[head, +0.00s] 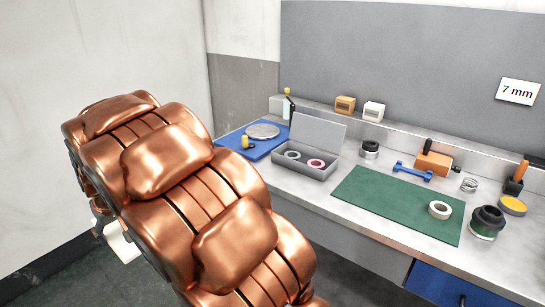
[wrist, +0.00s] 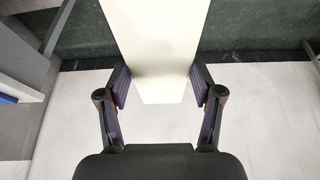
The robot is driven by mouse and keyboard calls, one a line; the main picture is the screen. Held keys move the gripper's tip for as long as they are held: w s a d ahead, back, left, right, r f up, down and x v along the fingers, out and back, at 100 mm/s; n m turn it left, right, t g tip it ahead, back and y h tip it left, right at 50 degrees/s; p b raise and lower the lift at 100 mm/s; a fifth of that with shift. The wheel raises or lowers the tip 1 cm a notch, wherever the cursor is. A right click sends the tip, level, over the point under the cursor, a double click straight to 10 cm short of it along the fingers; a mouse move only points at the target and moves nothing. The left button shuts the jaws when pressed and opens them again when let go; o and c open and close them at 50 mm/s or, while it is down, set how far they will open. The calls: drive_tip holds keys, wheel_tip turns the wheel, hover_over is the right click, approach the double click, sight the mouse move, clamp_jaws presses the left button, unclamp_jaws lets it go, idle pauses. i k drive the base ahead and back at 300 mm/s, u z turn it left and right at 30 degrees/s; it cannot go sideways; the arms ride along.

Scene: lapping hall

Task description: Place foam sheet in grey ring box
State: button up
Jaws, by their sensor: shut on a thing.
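My gripper (wrist: 160,86) is shut on the foam sheet (wrist: 155,38), a pale cream panel gripped by its edges between both fingers in the wrist view. In the head view my arm hides most of the gripper; a pale piece of the sheet (head: 124,247) shows below the arm at left, over the floor and away from the bench. The grey ring box (head: 318,172) stands on the bench with its lid (head: 317,134) raised. A pale ring (head: 292,155) and a pink ring (head: 316,163) lie inside it.
A blue mat (head: 233,138) with a grey disc lies left of the box. A green mat (head: 380,205) with a pale ring (head: 439,209) lies to its right. A blue tool (head: 411,171), a spring and dark pots stand further right. A wall rises behind my arm.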

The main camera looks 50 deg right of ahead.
sight(304, 158)
drive_tip(key=z, duration=0.35)
drive_tip(key=i, duration=0.5)
drive_tip(key=z, duration=0.55)
